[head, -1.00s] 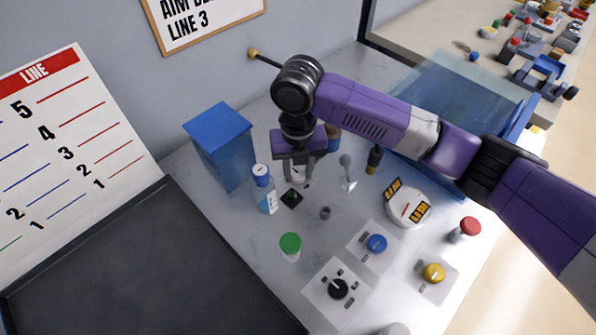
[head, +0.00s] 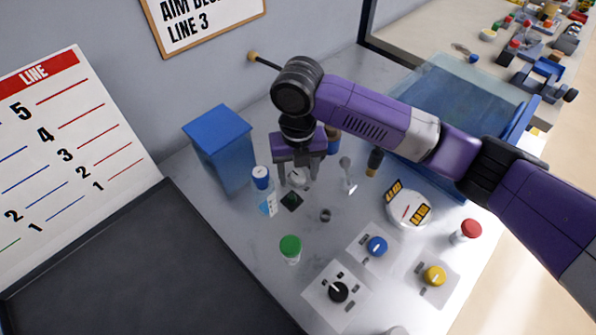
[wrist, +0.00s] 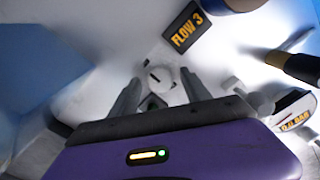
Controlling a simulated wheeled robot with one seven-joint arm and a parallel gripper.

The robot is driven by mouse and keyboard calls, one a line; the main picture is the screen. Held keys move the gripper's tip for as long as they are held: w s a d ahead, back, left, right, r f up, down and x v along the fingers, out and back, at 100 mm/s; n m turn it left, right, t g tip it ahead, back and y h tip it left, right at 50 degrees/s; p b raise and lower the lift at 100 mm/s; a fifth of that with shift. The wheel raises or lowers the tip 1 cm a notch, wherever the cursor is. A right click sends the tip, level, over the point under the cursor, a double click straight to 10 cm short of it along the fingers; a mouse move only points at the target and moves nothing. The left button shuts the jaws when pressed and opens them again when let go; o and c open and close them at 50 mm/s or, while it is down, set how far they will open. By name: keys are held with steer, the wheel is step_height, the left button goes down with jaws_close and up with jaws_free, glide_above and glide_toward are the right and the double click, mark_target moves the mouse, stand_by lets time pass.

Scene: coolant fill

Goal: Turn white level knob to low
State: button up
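The white knob (head: 298,177) stands on the table below my gripper in the head view, partly hidden by it. In the wrist view the knob (wrist: 160,77) shows as a round white top with a short dark pointer mark. My gripper (head: 297,183) points down over it. In the wrist view the two fingers of my gripper (wrist: 159,86) stand apart on either side of the knob, with a visible gap to it. The gripper is open and holds nothing. A dark marked plate (head: 291,201) lies just in front of the knob; its marking is too small to read.
A black FLOW 3 label (wrist: 187,27) lies near the knob. A green-capped jar (head: 290,248), blue knob (head: 377,245), black knob (head: 338,291) and yellow knob (head: 434,275) are in front.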

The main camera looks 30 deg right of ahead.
mark_target(298, 176)
steer(key=shift+r+b, duration=0.4)
steer(key=shift+r, duration=3.5)
